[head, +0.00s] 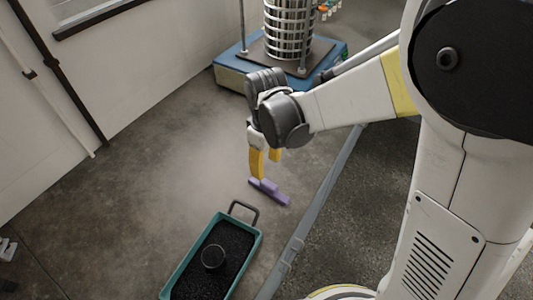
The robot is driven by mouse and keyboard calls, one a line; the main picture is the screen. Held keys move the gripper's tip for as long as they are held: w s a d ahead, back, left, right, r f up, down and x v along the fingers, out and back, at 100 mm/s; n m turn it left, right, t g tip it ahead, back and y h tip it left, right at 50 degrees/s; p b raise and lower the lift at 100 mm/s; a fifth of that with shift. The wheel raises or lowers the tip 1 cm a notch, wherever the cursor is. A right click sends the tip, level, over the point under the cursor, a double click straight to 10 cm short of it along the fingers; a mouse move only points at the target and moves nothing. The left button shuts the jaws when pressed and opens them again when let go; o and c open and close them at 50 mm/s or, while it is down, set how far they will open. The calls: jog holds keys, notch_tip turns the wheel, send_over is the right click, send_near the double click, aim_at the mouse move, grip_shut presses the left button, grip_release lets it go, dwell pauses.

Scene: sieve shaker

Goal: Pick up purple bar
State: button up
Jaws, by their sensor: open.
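The purple bar (272,193) lies on the grey floor, just beyond the handle of a teal tray. My gripper (267,172) points down over the bar, its two yellow fingers apart. One fingertip overlaps the upper left part of the bar in the picture. The other finger ends higher up and behind. I cannot tell whether the fingers touch the bar or are around it.
The teal tray (255,246) holds dark granules and a round black object (214,258). The sieve shaker, with a blue base (231,75) and a metal sieve stack (287,30), stands behind. A grey rail (309,223) runs along the right.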

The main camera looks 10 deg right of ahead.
aim_at(269, 183)
jog(key=f+b, duration=0.1)
jog(key=f, duration=0.3)
jog(key=shift+s+d+f+b, duration=0.1)
jog(key=shift+s+f+b, duration=0.15)
jog(key=shift+b, duration=0.1)
jog(key=f+b, duration=0.1)
jog(key=f, duration=0.1)
jog(key=f+b, duration=0.2)
jog(key=f, duration=0.1)
jog(key=shift+w+d+f, duration=0.1)
jog(key=shift+d+f, duration=0.15)
jog(key=shift+f, duration=0.1)
jog(key=shift+r, duration=0.1)
jog(key=shift+c, duration=0.2)
grip_shut()
